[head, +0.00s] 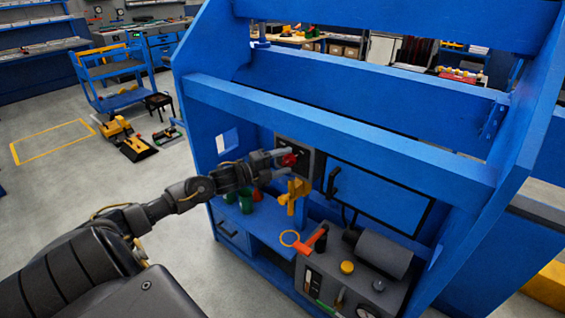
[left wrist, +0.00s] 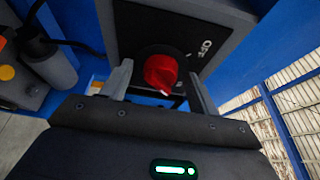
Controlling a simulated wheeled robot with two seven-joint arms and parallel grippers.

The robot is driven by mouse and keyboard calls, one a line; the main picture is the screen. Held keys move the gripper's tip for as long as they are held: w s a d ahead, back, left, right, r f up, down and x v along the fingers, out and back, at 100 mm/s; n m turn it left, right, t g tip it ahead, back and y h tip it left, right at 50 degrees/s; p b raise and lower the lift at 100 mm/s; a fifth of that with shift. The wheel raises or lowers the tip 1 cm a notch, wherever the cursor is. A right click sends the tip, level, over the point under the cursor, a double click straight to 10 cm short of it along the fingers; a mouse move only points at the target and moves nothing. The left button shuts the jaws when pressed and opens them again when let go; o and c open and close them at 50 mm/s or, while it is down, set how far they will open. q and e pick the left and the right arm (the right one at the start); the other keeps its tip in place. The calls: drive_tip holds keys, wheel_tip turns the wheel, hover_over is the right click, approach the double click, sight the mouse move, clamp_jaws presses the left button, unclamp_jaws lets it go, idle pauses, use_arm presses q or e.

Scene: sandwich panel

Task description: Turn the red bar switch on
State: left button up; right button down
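The red bar switch (head: 289,160) is on a dark switch box (head: 311,158) on the blue panel, under the horizontal beam. In the left wrist view the red switch (left wrist: 160,71) sits on a round black base, with a white mark on its edge. The white word OFF shows on the box face to its right. My left gripper (head: 281,162) is at the switch. In the left wrist view its open fingers (left wrist: 160,84) stand on either side of the red switch, with gaps between. My right gripper is not in view.
A yellow handle (head: 294,193) is just below the switch box. A black door handle (head: 333,183) is to the right. Green cups (head: 246,203) stand on the shelf. A grey machine (head: 350,275) with a red-orange lever (head: 312,240) is below. The blue beam (head: 330,130) passes above.

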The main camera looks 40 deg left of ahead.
use_arm(q)
drive_tip(key=b+v, duration=0.1)
drive_tip(key=v, duration=1)
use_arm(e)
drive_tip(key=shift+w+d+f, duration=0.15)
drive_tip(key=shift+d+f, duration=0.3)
use_arm(q)
drive_tip(key=shift+w, duration=0.1)
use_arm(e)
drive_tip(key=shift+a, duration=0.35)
